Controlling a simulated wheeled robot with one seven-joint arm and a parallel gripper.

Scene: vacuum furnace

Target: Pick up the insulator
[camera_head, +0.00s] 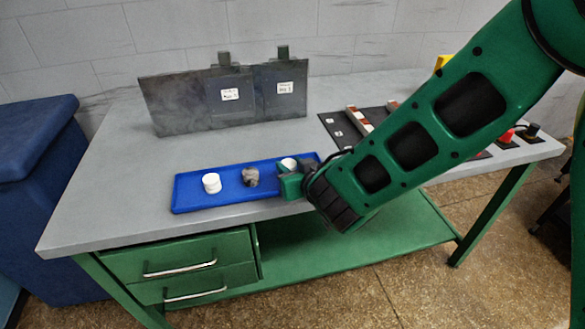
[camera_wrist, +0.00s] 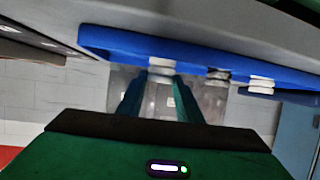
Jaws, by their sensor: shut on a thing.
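A blue tray (camera_head: 230,196) lies near the front edge of the grey workbench. A white round piece (camera_head: 211,183) stands in its left part, and a grey-brown lumpy piece (camera_head: 250,176) sits near the middle. A second white piece (camera_head: 289,162), which looks like the insulator, is at the tray's right end, partly hidden by my gripper (camera_head: 290,180). In the wrist view, my gripper (camera_wrist: 155,88) has its two fingers on either side of this white piece (camera_wrist: 162,62) and is shut on it. I cannot tell whether the piece is clear of the tray.
A dark upright metal panel (camera_head: 190,103) with two white labels stands behind the tray. A black mat (camera_head: 335,124) with small parts lies to the right, partly behind my arm. Green drawers (camera_head: 180,262) are below the bench, and a blue cabinet (camera_head: 35,150) stands at left.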

